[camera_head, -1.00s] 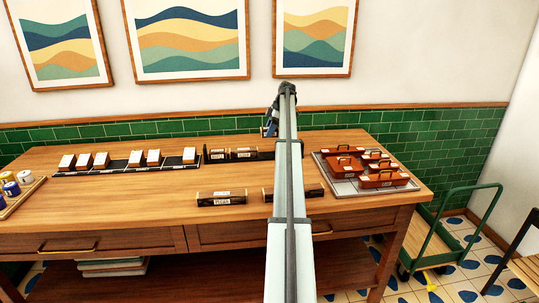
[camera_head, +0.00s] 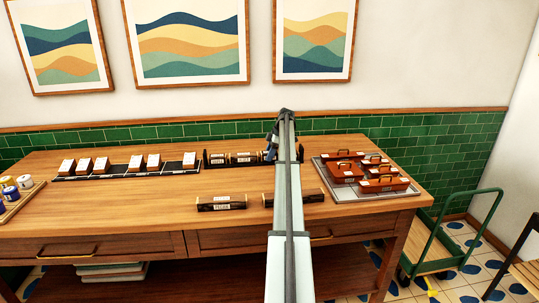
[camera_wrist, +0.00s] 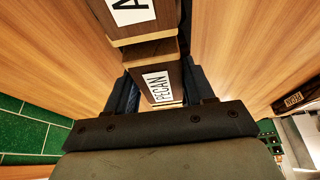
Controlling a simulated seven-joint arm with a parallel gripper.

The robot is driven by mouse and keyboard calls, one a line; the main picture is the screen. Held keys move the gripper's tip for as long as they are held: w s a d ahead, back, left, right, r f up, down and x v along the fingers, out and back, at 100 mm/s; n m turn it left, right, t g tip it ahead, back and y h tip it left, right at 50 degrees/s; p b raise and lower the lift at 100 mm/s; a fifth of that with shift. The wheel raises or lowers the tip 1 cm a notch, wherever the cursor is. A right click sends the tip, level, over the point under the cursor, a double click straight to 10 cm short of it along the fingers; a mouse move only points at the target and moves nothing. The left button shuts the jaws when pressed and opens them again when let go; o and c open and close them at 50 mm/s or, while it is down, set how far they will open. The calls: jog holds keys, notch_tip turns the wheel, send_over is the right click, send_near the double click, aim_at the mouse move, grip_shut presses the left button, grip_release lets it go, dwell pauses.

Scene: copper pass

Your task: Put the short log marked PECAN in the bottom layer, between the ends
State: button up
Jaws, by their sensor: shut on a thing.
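I cannot tell whether the two touch. In the head view, my gripper (camera_head: 271,152) is low at the right of a dark row of labelled logs (camera_head: 230,158) near the back of the table.
Two dark logs lie in front, a left one (camera_head: 221,202) and a right one (camera_head: 311,196) partly behind my arm. A tray of orange-brown boxes (camera_head: 350,188) stands right. A dark strip with white-topped blocks (camera_head: 120,168) lies left. The table front is mostly clear.

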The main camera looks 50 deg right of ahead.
jog(key=shift+f, duration=0.1)
jog(key=o, duration=1.1)
jog(key=v, duration=1.2)
